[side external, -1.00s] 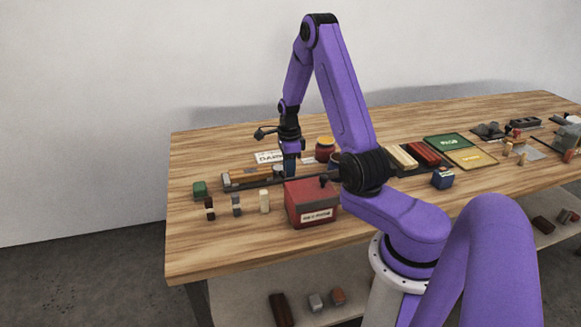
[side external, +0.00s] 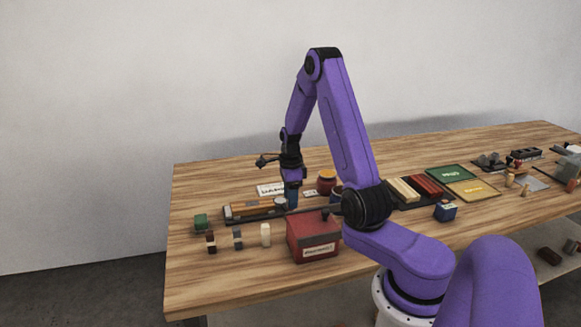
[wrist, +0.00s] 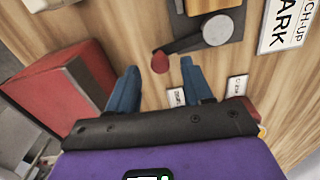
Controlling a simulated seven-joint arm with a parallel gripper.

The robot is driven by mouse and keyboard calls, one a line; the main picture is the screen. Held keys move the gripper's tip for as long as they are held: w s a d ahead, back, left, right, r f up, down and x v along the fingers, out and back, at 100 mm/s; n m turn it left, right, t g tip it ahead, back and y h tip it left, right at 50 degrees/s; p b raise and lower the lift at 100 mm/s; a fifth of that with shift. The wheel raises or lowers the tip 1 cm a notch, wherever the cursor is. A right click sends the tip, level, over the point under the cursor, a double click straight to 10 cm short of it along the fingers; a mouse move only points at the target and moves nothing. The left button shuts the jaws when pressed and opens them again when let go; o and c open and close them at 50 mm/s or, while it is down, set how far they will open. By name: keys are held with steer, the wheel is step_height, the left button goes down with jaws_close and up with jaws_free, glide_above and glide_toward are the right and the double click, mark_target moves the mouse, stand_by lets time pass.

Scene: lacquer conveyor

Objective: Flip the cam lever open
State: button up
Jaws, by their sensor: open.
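The cam lever (wrist: 186,44) shows in the wrist view as a dark arm running from a round grey hub (wrist: 217,29) down-left to a red knob (wrist: 160,62). My gripper (wrist: 160,66) is open, its two blue fingers pointing toward the lever. In the side view my gripper (side external: 292,203) is low over the table, and the lever is too small to make out clearly.
A red box (side external: 313,240) stands close to my gripper; it also shows in the wrist view (wrist: 55,95). Two small white labels, one of them here (wrist: 237,86), lie near the right finger. Small blocks and a green block (side external: 201,221) stand at the left.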

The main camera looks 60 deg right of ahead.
step_height(320, 180, up, 16)
steer(key=shift+f, duration=0.15)
steer(key=shift+a, duration=0.1)
stand_by(0.5)
steer(key=s+a+n, duration=0.3)
steer(key=a+n, duration=1.6)
steer(key=a, duration=0.3)
steer(key=s+a+f+n, duration=0.1)
steer(key=s+a+n, duration=0.2)
steer(key=s+n, duration=0.7)
steer(key=s+a+f+n, duration=0.1)
steer(key=s+a+n, duration=0.3)
steer(key=s+n, duration=0.7)
steer(key=shift+a+f, duration=0.1)
